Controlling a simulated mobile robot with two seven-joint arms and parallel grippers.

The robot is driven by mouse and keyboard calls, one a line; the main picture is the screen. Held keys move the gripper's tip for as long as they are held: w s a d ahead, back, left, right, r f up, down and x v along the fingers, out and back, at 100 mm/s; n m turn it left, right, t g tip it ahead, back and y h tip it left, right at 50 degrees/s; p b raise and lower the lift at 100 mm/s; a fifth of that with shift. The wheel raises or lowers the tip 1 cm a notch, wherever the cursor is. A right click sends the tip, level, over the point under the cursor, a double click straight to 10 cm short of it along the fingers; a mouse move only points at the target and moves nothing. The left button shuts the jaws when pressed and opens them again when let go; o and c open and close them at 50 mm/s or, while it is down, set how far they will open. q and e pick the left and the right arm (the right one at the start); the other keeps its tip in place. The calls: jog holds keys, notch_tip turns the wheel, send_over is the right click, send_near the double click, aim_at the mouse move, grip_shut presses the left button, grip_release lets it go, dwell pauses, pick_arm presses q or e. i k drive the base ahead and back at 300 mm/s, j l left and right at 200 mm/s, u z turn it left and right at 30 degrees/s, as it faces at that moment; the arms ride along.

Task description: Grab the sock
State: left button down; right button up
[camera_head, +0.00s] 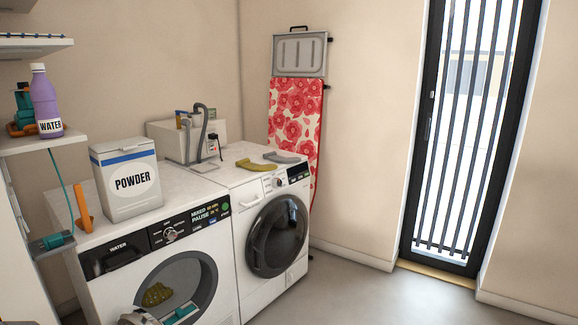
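An olive-yellow sock (257,164) lies flat on top of the right washing machine. A grey sock (282,158) lies just behind it, to the right. A crumpled olive piece of cloth (156,294) shows in the round opening of the left washing machine (119,250); I cannot tell if it is a sock. My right gripper is not in view.
A powder box (127,178) stands on the left machine, and the right machine (271,235) has its dark door shut. A purple water bottle (45,101) stands on the left shelf. A sink (180,139) and ironing board (295,108) are behind. The floor (370,292) at right is clear.

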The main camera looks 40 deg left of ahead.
aim_at(246, 164)
jog(key=i+l, duration=0.1)
jog(key=i, duration=0.3)
jog(key=i+l+u, duration=0.1)
jog(key=i, duration=0.3)
jog(key=i+l, duration=0.2)
jog(key=i, duration=0.2)
jog(key=i+j+u, duration=0.1)
jog(key=i+u, duration=0.6)
jog(key=i+l+u, duration=0.1)
jog(key=i+u, duration=0.25)
jog(key=i+j+u, duration=0.1)
jog(key=i+u, duration=0.15)
jog(key=u, duration=0.15)
jog(key=i+u, duration=0.25)
jog(key=u, duration=0.2)
jog(key=i+l+u, duration=0.1)
jog(key=i+u, duration=0.15)
jog(key=u, duration=0.15)
